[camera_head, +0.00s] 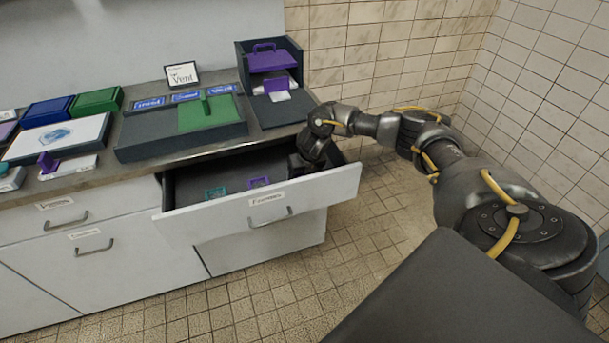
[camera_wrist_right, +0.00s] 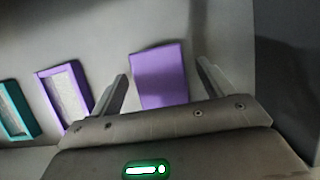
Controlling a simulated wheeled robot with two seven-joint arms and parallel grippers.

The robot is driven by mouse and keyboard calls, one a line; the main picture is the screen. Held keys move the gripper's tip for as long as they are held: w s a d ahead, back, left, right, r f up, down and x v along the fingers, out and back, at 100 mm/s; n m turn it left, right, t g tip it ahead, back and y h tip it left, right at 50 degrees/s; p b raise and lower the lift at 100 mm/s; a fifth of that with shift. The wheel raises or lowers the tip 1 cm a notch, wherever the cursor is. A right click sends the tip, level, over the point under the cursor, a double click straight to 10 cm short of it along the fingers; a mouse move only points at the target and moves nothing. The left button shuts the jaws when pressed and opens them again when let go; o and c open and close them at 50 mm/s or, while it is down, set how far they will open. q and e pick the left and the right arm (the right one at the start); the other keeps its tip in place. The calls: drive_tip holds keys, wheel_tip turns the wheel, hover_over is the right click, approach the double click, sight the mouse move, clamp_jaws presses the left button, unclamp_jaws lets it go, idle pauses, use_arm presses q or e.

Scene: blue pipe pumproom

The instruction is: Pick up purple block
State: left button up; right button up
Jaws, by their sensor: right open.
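A solid purple block (camera_wrist_right: 159,76) lies on the drawer floor in the right wrist view, between and beyond the two fingers. My right gripper (camera_wrist_right: 162,72) is open around its line of sight; I cannot tell whether the fingers reach down beside it. In the head view my right gripper (camera_head: 303,163) is inside the right end of the open drawer (camera_head: 290,195) and hides the block. A purple frame-like piece (camera_wrist_right: 62,95) with a pale inside and a teal one (camera_wrist_right: 18,110) lie left of the block. My left gripper is out of view.
The drawer front and side walls surround my right gripper. The counter above holds a green-and-dark tray (camera_head: 208,115), a dark box with purple items (camera_head: 270,60), a small sign (camera_head: 182,75) and colored cases (camera_head: 97,101). The tiled floor to the right is clear.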

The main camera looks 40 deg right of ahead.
drive_tip(key=shift+c, duration=0.3)
drive_tip(key=c, duration=1.1)
drive_tip(key=shift+o, duration=0.2)
drive_tip(key=shift+r, duration=0.1)
